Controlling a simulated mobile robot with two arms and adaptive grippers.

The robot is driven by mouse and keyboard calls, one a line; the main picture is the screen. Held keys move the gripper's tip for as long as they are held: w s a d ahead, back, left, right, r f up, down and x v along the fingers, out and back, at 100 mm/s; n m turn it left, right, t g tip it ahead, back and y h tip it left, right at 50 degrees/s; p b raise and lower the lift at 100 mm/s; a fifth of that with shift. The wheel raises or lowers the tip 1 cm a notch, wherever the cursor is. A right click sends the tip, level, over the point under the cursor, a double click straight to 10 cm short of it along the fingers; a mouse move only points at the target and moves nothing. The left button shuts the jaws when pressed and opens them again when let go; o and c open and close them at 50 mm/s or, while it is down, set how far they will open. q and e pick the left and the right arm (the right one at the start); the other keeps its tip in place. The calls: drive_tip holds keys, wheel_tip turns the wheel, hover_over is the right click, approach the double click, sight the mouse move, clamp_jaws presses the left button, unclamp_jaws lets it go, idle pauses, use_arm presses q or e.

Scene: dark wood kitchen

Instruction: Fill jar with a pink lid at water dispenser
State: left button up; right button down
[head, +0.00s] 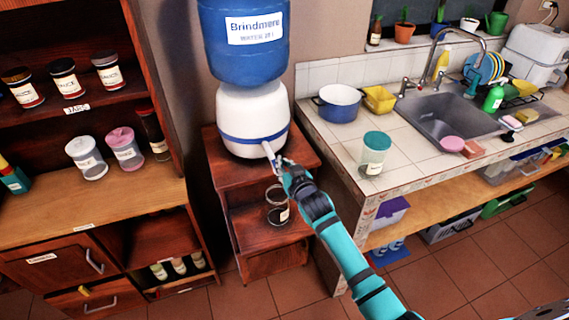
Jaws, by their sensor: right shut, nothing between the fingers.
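A jar with a pink lid (124,146) stands on the left cabinet's wooden shelf, beside a white-lidded jar (86,157). The water dispenser (253,120), a white base under a blue bottle (243,60), stands on a dark wooden stand. A clear jar (277,212) with a small label sits on the stand's lower shelf, below the spout; I see no pink lid on it. My right gripper (283,164) is shut and empty at the dispenser's spout; whether it touches the spout I cannot tell. My left gripper is not in view.
A teal-lidded jar (374,154) stands on the tiled counter (405,177), right of the stand. A blue pot (339,104) and a sink (450,125) are farther back. Several dark-lidded jars line the upper left shelf. The shelf front before the pink-lidded jar is clear.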

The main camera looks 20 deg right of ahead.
drive_tip(key=shift+f, duration=0.3)
drive_tip(key=f+t+b, duration=0.1)
drive_tip(key=b, duration=0.2)
drive_tip(key=s+f+t+b, duration=0.1)
drive_tip(key=b, duration=0.3)
drive_tip(key=shift+f+t, duration=0.3)
drive_tip(key=shift+w, duration=0.1)
idle(6.6)
